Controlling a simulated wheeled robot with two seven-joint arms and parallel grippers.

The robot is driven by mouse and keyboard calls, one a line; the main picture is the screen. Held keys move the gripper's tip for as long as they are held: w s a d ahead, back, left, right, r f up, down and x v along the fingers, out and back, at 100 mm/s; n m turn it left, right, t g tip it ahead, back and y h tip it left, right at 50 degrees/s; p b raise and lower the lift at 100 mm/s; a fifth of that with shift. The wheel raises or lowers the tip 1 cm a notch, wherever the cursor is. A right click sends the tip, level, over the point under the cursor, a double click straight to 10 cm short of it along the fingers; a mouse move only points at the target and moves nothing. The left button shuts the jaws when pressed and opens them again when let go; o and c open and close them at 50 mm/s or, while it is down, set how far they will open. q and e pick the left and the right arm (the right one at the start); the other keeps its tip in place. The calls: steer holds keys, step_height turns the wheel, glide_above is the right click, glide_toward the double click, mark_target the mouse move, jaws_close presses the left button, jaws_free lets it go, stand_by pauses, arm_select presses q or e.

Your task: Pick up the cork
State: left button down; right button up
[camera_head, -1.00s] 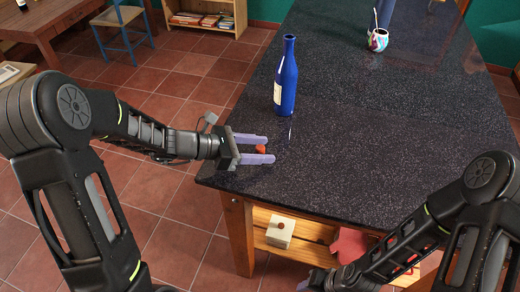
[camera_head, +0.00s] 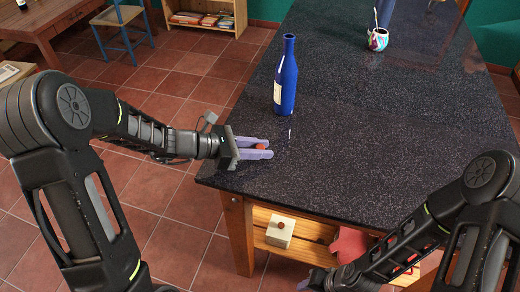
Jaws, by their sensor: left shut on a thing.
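The cork (camera_head: 261,147) shows as a small orange-red piece at the near left part of the dark speckled table (camera_head: 350,130). My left gripper (camera_head: 268,150) comes in from the left, low over the table top. Its two pale lilac fingers are closed on the cork, one on each side, and hide part of it. I cannot tell whether the cork still touches the table. My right gripper (camera_head: 312,284) is only partly seen at the bottom edge, below the table's front edge, and its jaws are unclear.
A blue bottle (camera_head: 286,78) stands upright behind my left gripper. A painted cup (camera_head: 377,40) with a straw stands at the far end. A box (camera_head: 280,231) and a red star-like thing (camera_head: 350,246) are on the shelf below. The middle and right of the table top are clear.

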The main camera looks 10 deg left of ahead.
mark_target(260, 147)
stand_by(0.3)
arm_select(q)
step_height(260, 147, up, 10)
stand_by(0.5)
stand_by(0.6)
